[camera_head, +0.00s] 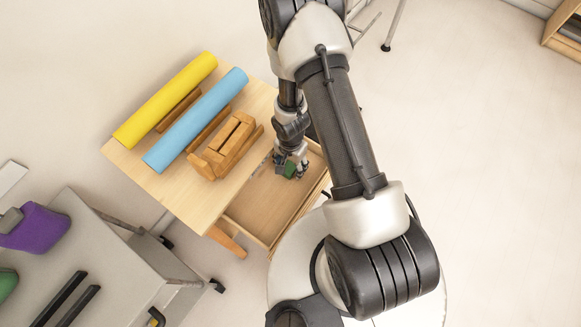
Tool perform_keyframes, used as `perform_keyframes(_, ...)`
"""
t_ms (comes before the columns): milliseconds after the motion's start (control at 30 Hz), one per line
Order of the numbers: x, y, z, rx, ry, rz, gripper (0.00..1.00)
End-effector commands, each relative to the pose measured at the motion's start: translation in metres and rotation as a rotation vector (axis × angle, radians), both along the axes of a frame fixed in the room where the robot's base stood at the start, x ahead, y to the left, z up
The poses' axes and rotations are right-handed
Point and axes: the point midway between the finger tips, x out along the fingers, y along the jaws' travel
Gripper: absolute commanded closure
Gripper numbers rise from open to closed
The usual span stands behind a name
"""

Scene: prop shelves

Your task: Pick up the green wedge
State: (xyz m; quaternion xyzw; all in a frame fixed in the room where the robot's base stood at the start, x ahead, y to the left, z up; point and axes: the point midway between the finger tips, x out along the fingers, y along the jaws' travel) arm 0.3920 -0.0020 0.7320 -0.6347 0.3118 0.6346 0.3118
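The green wedge (290,170) is a small dark green block at the upper end of the open wooden drawer (262,205). My gripper (291,172) reaches down into the drawer from above, with its fingers right at the wedge. The fingers cover part of the wedge. The view is too small to tell whether they are closed on it or only around it, and whether the wedge rests on the drawer floor.
A wooden table (135,165) holds a yellow roll (165,100), a blue roll (195,120) and a brown wooden block piece (228,147). A grey cart (125,270) at lower left carries a purple item (35,228) and a green item (6,284). The drawer's front part is empty.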

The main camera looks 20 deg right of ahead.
Motion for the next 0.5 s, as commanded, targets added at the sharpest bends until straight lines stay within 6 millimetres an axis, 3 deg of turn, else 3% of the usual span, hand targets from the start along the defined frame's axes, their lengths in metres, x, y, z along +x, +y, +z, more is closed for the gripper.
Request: perform_keyframes(500, 0.0, 0.0, -0.0001, 0.0, 0.0, 0.0, 0.79)
